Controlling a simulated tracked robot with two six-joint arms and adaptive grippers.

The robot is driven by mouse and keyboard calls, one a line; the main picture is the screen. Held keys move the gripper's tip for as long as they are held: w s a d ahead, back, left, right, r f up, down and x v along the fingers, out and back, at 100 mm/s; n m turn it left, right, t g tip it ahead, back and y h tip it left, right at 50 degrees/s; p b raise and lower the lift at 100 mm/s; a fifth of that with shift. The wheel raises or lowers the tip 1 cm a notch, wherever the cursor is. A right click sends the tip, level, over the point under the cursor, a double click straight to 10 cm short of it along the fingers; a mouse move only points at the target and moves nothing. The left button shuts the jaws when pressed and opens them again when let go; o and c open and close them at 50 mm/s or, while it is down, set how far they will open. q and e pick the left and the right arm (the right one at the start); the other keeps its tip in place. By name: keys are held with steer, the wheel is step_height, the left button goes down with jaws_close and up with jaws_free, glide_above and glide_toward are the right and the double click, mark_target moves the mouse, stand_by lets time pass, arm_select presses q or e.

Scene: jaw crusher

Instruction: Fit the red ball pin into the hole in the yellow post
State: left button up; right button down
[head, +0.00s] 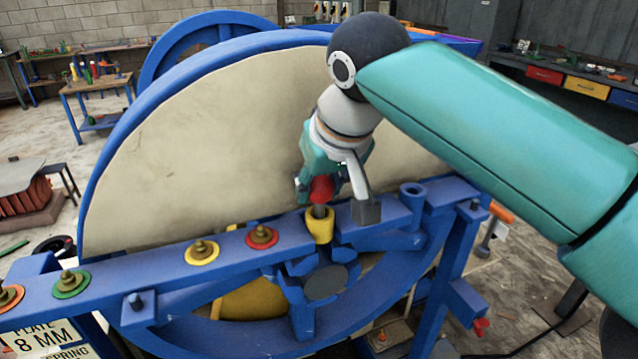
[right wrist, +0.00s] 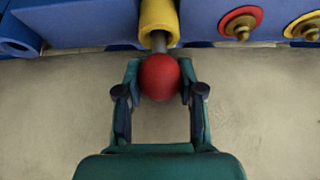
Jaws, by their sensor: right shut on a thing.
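The red ball pin (head: 321,189) has a round red head and a grey shank. My right gripper (head: 325,187) is shut on its red head, which also shows between the fingers in the right wrist view (right wrist: 159,77). The yellow post (head: 320,226) stands on the blue beam, directly below the pin in the head view. The post also shows at the top of the right wrist view (right wrist: 158,20). The grey shank (right wrist: 159,42) meets the post's mouth, its lower end hidden there; how deep it sits I cannot tell. My left gripper is not in view.
The blue beam (head: 150,270) carries brass studs on red, yellow and green washers left of the post. A large blue-rimmed wheel with a beige face (head: 200,150) stands close behind.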

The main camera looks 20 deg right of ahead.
steer(key=shift+f+b, duration=0.8)
steer(key=shift+f, duration=0.25)
steer(key=c, duration=0.6)
jaws_free()
steer(key=shift+f, duration=0.1)
steer(key=shift+c, duration=0.2)
steer(key=v, duration=1.2)
steer(key=shift+f, duration=0.1)
